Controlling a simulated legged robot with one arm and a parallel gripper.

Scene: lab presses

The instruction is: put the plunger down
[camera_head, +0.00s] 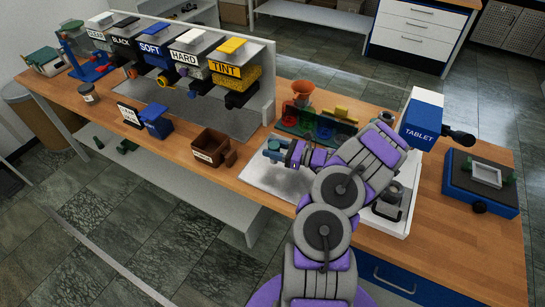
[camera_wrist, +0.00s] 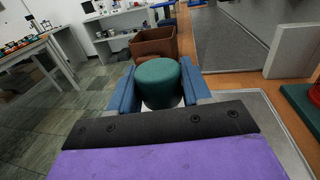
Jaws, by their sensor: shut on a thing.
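The plunger shows in the wrist view as a teal-green cylinder with a round flat top (camera_wrist: 158,80). It sits between the two blue fingers of my gripper (camera_wrist: 160,90), which are shut on it from both sides. Its lower end is mostly hidden by my gripper. In the head view my gripper (camera_head: 275,153) is over the left part of a pale metal tray (camera_head: 262,181) on the wooden bench. I cannot tell whether the plunger touches the tray.
A brown box (camera_head: 209,146) stands left of my gripper. An orange funnel (camera_head: 303,90) and coloured pieces (camera_head: 310,122) are behind it. A press labelled TABLET (camera_head: 421,124) is at right. The tray is bare below my gripper.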

